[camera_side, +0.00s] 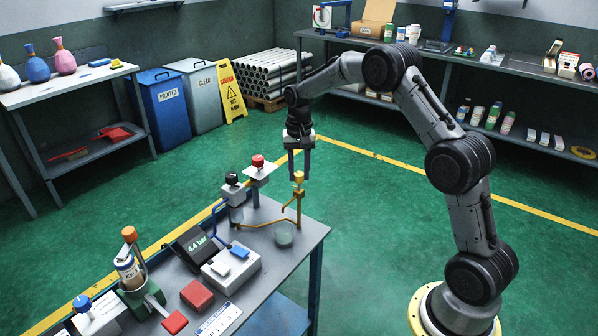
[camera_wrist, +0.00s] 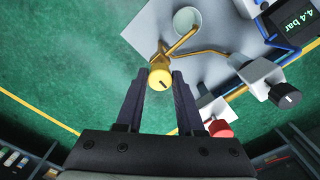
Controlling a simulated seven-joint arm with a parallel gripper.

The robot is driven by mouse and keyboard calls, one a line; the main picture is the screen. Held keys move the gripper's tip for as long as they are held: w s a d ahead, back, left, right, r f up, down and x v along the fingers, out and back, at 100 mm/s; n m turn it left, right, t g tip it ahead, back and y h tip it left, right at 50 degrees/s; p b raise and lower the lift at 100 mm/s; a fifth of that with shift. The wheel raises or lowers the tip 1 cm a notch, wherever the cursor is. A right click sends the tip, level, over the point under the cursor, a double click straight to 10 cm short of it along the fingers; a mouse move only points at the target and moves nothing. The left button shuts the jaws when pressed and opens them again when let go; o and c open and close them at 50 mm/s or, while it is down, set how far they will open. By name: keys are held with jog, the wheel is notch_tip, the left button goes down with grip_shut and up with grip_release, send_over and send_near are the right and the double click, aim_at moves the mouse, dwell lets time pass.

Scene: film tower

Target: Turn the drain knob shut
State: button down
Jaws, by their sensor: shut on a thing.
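The yellow drain knob (camera_side: 298,177) sits on top of a brass pipe (camera_side: 299,206) near the bench's far right corner. My gripper (camera_side: 299,174) points straight down over it and is shut on it. In the wrist view the knob (camera_wrist: 160,79) lies between the two fingertips of my gripper (camera_wrist: 161,76), with a short dark mark on its top. The pipe runs down from the knob toward a clear cup (camera_side: 284,234) on the bench. The cup also shows in the wrist view (camera_wrist: 187,20). The side view hides the knob's dark mark.
A red knob (camera_side: 258,161) and a black knob (camera_side: 232,178) stand just left of my gripper. A gauge display (camera_side: 196,246) reads 4.4 bar.

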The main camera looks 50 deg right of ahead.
aim_at(299, 174)
jog(key=shift+r+n, duration=0.1)
jog(key=shift+n, duration=0.3)
jog(key=c, duration=0.5)
grip_release()
notch_tip(299, 174, up, 14)
jog(key=shift+f, duration=0.1)
dwell(0.4)
